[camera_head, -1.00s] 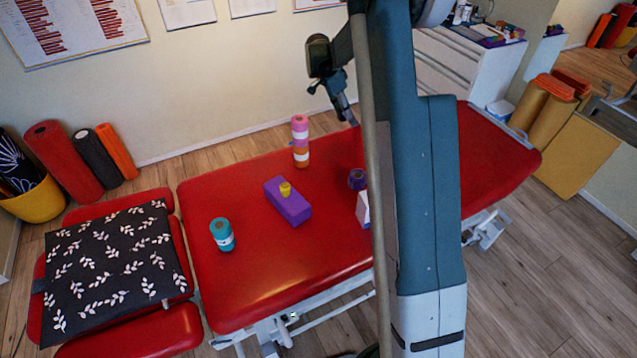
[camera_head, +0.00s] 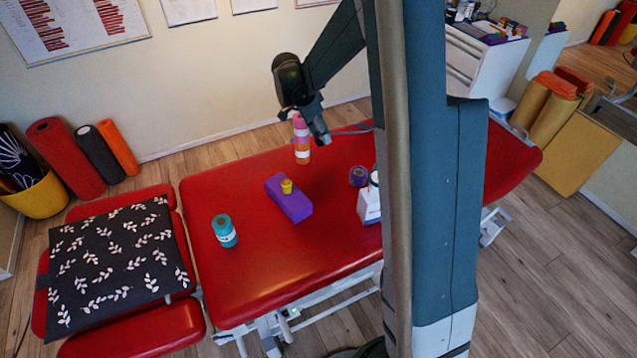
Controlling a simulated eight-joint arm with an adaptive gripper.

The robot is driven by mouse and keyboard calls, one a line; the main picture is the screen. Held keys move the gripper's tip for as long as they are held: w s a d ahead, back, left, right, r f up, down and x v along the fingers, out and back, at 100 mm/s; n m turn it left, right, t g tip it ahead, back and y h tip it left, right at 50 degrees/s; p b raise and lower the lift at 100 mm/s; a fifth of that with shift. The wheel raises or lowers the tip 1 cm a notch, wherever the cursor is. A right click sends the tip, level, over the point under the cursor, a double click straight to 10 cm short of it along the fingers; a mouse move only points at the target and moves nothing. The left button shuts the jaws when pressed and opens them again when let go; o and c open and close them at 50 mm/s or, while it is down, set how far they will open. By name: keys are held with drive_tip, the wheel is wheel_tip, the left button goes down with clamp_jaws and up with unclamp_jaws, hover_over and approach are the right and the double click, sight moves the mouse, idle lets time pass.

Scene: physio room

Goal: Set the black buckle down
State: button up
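My gripper (camera_head: 319,132) hangs over the far edge of the red treatment table (camera_head: 270,270), pointing down. It is in front of a stack of pink, white and orange rolls (camera_head: 303,155) and overlaps it in the picture. The fingertips are small and dark, so I cannot tell whether they are open or shut, or whether they hold anything. I cannot make out a black buckle. A thin grey strip (camera_head: 352,131) shows just right of the fingertips; I cannot tell what it is.
On the table are a purple block (camera_head: 290,203) with a small yellow piece (camera_head: 287,186) on top, a teal roll (camera_head: 224,231), a purple roll (camera_head: 358,177) and a white box (camera_head: 369,206). A leaf-patterned black cloth (camera_head: 115,262) lies at left. The front middle is clear.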

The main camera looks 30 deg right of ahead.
drive_tip(key=s+a+f, duration=0.3)
drive_tip(key=s+f, duration=0.1)
drive_tip(key=f, duration=0.1)
drive_tip(key=shift+a, duration=0.35)
idle(0.4)
drive_tip(key=shift+f, duration=0.2)
drive_tip(key=shift+f+b, duration=0.65)
drive_tip(key=shift+f, duration=2.4)
drive_tip(key=shift+f+b, duration=0.45)
drive_tip(key=shift+f, duration=1.4)
drive_tip(key=shift+f, duration=0.15)
